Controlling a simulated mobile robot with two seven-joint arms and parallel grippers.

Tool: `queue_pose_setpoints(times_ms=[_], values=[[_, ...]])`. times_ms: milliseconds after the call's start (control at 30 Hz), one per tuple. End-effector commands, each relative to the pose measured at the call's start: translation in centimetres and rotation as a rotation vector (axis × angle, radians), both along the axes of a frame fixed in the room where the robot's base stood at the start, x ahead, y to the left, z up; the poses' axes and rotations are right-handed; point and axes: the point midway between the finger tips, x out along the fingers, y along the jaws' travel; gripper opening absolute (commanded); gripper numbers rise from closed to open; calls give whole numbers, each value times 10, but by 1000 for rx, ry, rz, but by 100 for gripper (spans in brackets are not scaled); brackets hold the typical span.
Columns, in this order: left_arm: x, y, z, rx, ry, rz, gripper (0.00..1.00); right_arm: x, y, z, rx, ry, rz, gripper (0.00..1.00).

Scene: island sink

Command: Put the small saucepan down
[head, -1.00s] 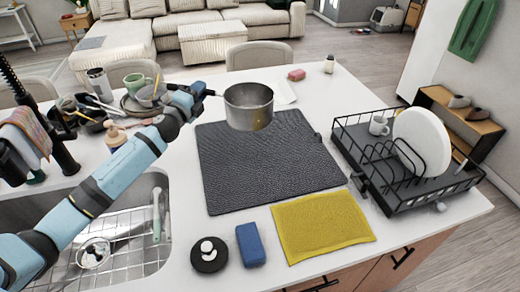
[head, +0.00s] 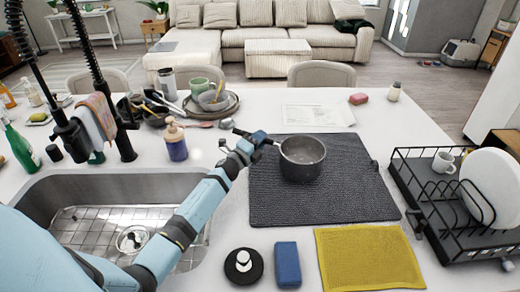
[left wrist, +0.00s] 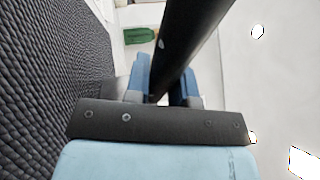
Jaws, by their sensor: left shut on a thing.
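The small saucepan (head: 302,162) is grey metal, upright and empty inside. It is over the far part of the dark drying mat (head: 330,206); I cannot tell whether its base touches the mat. My left gripper (head: 259,140) is shut on its dark handle, left of the pot. In the left wrist view the black handle (left wrist: 182,48) passes between the blue fingers (left wrist: 166,88), and the mat (left wrist: 45,95) fills the left side. The pot body is not clear there. My right gripper is not in view.
The sink (head: 120,220) lies left of the mat, with a soap bottle (head: 175,140) behind it. The dish rack (head: 460,205) stands to the right. A yellow cloth (head: 368,258), blue sponge (head: 287,264) and black round item (head: 243,266) lie in front. Papers (head: 312,115) lie behind the mat.

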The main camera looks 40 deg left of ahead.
Motion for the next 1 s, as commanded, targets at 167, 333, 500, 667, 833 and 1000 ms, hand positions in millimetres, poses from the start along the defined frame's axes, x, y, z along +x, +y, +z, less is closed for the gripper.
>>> queue_pose_setpoints(times_ms=[167, 333, 500, 667, 833, 1000], values=[[0, 0, -24, -6, -1, 1, 0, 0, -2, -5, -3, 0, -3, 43], [0, 0, -35, -3, -2, 0, 0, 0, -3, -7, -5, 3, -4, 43], [0, 0, -35, -2, -3, -1, 0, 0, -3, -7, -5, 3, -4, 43], [0, 0, -39, -2, -3, -1, 0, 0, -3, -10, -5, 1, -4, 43], [0, 0, -40, -1, 0, 0, 48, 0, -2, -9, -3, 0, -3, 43], [0, 0, -39, -1, 0, 0, 48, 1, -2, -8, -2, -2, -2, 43]])
